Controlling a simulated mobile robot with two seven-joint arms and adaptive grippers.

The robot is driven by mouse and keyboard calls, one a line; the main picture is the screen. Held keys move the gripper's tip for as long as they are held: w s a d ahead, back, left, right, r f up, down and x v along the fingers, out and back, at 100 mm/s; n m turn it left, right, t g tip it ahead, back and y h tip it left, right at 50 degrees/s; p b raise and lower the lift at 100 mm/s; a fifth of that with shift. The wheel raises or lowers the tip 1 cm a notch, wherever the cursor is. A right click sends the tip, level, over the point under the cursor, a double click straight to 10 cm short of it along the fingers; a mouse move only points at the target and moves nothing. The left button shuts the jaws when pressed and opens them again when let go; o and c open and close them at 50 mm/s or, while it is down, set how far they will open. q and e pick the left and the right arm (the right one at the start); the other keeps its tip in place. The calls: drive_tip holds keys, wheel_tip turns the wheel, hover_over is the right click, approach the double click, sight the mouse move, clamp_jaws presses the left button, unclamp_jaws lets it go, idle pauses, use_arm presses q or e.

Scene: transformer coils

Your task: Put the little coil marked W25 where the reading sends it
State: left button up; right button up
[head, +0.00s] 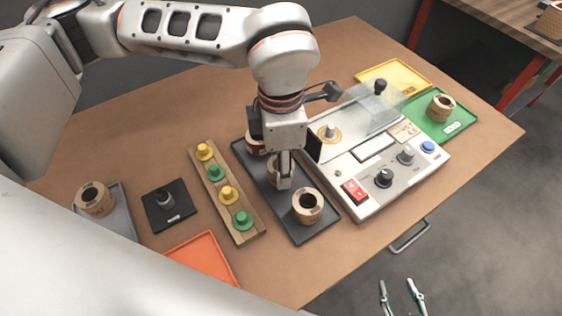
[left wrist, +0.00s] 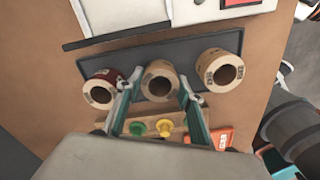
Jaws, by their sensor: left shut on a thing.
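My left gripper (head: 284,182) points down over the dark tray (head: 318,232) and is shut on the middle light-brown coil (left wrist: 157,68). In the left wrist view its fingers (left wrist: 159,88) stand on either side of this coil. Whether the coil still touches the tray I cannot tell. A darker red-banded coil (left wrist: 101,90) and another light-brown coil (head: 308,206) stand in the same tray on either side. No W25 marking is readable. The test device (head: 355,180) with a clear cover stands beside the tray; its display shows no readable value. My right gripper (head: 397,289) is open and empty near the bottom edge.
A green tray (head: 462,115) holds a coil (head: 440,107). The yellow tray (head: 392,74) looks empty. A grey tray (head: 122,222) at left holds a coil (head: 95,199). A black peg base (head: 165,207), a peg board (head: 243,238) and an orange tray (head: 205,258) stand nearby.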

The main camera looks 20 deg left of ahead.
use_arm(q)
drive_tip(key=shift+f, duration=0.1)
drive_tip(key=o, duration=1.2)
drive_tip(key=shift+f, duration=0.1)
drive_tip(key=shift+o, duration=0.2)
wheel_tip(320, 180, up, 12)
drive_tip(key=p, duration=0.1)
drive_tip(key=shift+r+p, duration=0.25)
drive_tip(key=shift+p, duration=0.1)
